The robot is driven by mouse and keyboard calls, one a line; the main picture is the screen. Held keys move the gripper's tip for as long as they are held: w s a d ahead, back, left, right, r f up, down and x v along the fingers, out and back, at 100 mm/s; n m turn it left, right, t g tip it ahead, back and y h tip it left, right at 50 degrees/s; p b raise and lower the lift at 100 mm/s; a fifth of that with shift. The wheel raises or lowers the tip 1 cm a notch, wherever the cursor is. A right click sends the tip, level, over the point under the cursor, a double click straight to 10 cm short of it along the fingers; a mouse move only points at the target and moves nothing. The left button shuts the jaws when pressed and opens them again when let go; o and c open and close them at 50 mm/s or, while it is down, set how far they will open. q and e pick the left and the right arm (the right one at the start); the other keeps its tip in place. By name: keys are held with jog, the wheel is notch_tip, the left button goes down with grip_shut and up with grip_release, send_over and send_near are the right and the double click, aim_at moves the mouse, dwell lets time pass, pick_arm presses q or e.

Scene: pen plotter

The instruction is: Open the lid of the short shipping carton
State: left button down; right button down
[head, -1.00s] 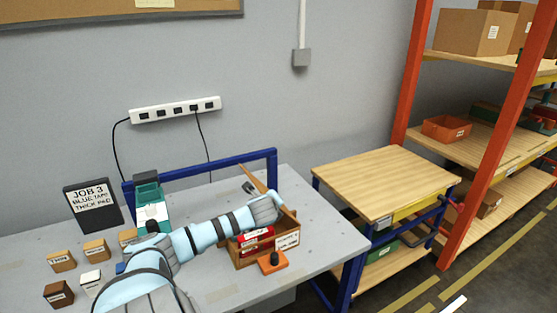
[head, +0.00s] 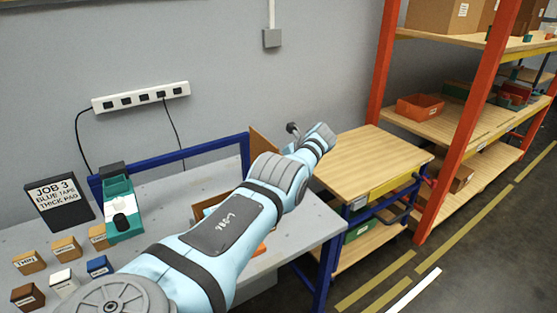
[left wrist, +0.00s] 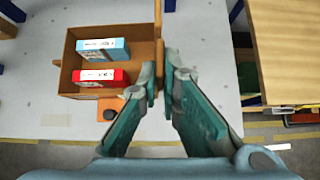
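The short shipping carton (left wrist: 66,60) is a small brown box on the grey table. The left wrist view looks down into it, with a blue pack (left wrist: 103,48) and a red pack (left wrist: 100,77) inside. Its lid (left wrist: 158,25) stands up at the carton's right side, seen nearly edge-on. In the head view part of the lid (head: 262,143) shows behind my left arm, which hides most of the carton (head: 205,207). My left gripper (left wrist: 162,80) has its fingertips close together on either side of the lid's edge and looks shut on it. My right gripper is not in view.
A wooden-topped cart (head: 375,160) stands right of the table, by an orange-post shelf (head: 390,60). A sign (head: 57,200), a green device (head: 120,205) and several small labelled blocks (head: 65,248) occupy the table's left. A blue frame (head: 180,158) runs along the back.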

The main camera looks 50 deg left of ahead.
pick_arm(q)
jog(key=shift+w+f, duration=0.1)
jog(key=shift+f, duration=0.15)
jog(key=shift+r, duration=0.1)
jog(key=shift+s+a, duration=0.1)
jog(key=shift+s, duration=0.15)
jog(key=c, duration=2)
grip_release()
jog(key=shift+a, duration=0.1)
jog(key=shift+c, duration=0.2)
jog(key=shift+o, duration=1.3)
jog(key=shift+a, duration=0.2)
jog(key=shift+d, duration=0.15)
